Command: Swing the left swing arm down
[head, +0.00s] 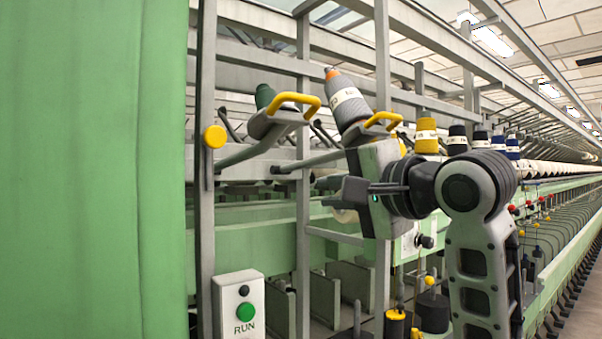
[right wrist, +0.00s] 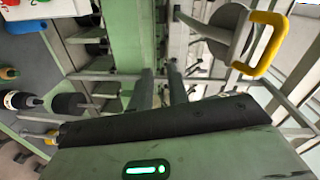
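The left swing arm (head: 247,153) is a grey tube rising to the right, with a grey plate and yellow handle (head: 297,101) at its raised end. My right gripper (head: 340,195) is below and right of that handle, apart from it, pointing left. In the right wrist view its two dark fingers (right wrist: 161,90) stand apart with nothing held between them. A swing arm's yellow handle (right wrist: 264,44) shows at upper right there; I cannot tell which arm it belongs to. A second handle (head: 384,119) is just above my gripper body. My left gripper is not in view.
Grey uprights (head: 303,200) and green beams (head: 255,235) surround the arms. A control box with a green RUN button (head: 239,306) is below, and a green panel (head: 80,170) fills the left.

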